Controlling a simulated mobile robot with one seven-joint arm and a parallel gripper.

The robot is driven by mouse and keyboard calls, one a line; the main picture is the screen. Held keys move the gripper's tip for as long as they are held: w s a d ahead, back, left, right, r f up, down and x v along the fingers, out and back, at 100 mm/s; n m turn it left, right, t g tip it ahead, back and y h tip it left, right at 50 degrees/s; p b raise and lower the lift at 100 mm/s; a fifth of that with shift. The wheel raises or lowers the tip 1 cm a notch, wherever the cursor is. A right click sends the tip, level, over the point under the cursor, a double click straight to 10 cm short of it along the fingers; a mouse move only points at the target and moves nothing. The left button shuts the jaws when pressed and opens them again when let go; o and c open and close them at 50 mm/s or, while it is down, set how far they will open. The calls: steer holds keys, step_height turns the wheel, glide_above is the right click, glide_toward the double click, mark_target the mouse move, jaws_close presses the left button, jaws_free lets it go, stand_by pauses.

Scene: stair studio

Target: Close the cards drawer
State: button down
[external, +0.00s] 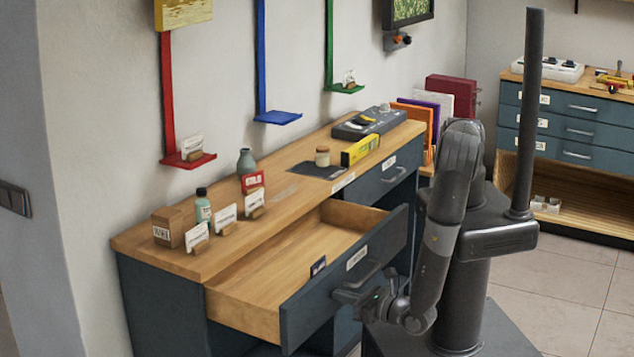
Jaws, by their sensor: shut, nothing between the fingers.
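A drawer (345,282) with a dark blue-grey front stands pulled far out of the wooden-topped bench in the external view. Its label is too small to read with certainty. A small dark card (318,266) is inside near the front; the rest of the visible wooden floor is bare. The drawer's grey handle (370,274) is on the front's right part. My gripper (346,297) is shut and empty, low at the outer face of the drawer front, just below the handle. I cannot tell whether it touches the front.
The bench top (290,205) carries card holders, a small bottle (203,207), a vase (246,162) and a yellow box (361,149). Another drawer (385,177) at the back right is shut. Open floor (555,285) lies at right.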

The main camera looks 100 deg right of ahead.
stand_by(0.3)
steer(key=x, duration=2.2)
steer(key=shift+d+f, duration=0.1)
steer(key=shift+f, duration=0.05)
steer(key=shift+x, duration=0.85)
steer(key=v, duration=1.5)
